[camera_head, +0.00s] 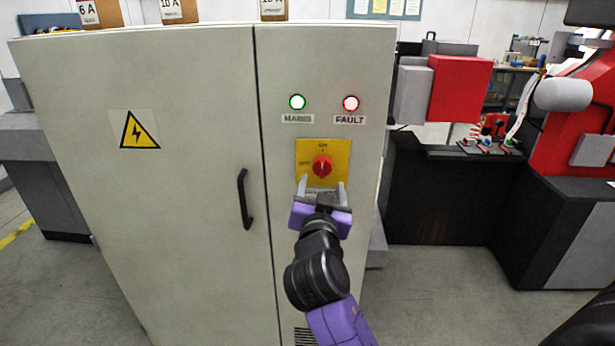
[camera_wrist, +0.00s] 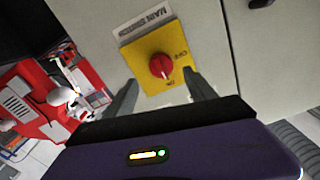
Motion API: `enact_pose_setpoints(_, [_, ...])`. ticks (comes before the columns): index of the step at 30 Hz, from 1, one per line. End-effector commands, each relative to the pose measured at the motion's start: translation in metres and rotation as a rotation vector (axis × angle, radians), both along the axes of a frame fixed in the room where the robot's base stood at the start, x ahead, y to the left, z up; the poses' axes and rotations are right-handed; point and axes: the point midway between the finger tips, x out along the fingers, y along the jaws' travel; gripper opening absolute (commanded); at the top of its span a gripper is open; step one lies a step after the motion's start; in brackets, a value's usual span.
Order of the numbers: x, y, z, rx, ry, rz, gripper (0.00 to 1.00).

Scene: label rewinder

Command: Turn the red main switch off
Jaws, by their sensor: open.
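The red main switch (camera_head: 322,166) is a round knob on a yellow plate (camera_head: 341,150) on the right door of a grey cabinet. In the head view its pale mark points up, toward the ON label; the OFF label is at its left. The knob also shows in the wrist view (camera_wrist: 160,66), with the "MAIN SWITCH" label (camera_wrist: 143,23) beside the plate. My gripper (camera_head: 321,184) is open just below and in front of the knob. In the wrist view its fingers (camera_wrist: 162,85) stand apart on either side of the plate's near part, with nothing between them gripped.
A black door handle (camera_head: 245,199) sticks out to the left. A red and grey machine (camera_head: 460,88) stands right of the cabinet. The floor before the cabinet is clear.

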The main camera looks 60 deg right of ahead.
Motion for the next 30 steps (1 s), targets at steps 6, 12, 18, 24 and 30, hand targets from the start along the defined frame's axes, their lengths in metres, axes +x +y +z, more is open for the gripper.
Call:
enact_pose_setpoints(6, [0.009,-0.021,0.003,0.005,-0.011,0.000,0.64])
enact_pose_setpoints(12, [0.020,-0.050,0.002,0.004,-0.009,0.001,0.64])
enact_pose_setpoints(18, [0.028,-0.067,0.001,0.004,-0.008,0.003,0.64])
enact_pose_setpoints(24, [0.030,-0.071,0.000,0.004,-0.009,0.005,0.64])
enact_pose_setpoints(30, [0.030,-0.070,0.000,0.004,-0.009,0.005,0.53])
